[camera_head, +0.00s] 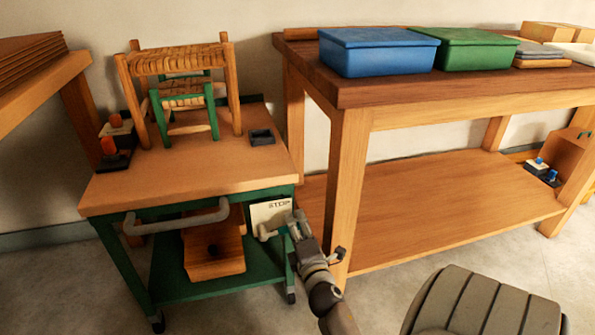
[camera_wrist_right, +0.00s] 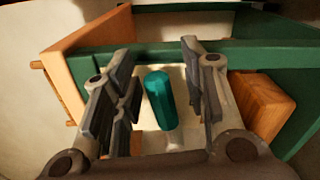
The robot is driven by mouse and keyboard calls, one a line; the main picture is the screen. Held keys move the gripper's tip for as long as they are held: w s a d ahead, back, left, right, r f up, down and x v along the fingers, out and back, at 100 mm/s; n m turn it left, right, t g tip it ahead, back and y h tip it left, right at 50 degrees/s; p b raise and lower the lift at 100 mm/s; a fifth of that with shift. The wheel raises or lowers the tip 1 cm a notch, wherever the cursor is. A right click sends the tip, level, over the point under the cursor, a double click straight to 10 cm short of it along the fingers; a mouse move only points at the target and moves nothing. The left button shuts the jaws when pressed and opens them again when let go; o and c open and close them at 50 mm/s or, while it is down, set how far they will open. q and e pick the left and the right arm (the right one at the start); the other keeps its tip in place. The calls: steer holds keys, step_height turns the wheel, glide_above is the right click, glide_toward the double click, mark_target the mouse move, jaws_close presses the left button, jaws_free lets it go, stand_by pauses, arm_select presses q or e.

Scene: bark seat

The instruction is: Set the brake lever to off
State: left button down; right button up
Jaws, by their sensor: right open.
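The brake lever (camera_wrist_right: 158,98) has a teal grip on a pale shaft. In the right wrist view it stands between the two fingers of my right gripper (camera_wrist_right: 157,72), with gaps on both sides. In the head view my right gripper (camera_head: 283,227) is open at the front right of the green cart, by a pale plate (camera_head: 268,214) marked with dark letters that seem to read STOP. The gripper hides most of the lever there, and the lever's setting cannot be told. My left gripper is out of view.

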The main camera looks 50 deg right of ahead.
steer(key=shift+r, duration=0.1)
step_height(320, 180, up, 10)
steer(key=shift+f, duration=0.1)
stand_by(0.5)
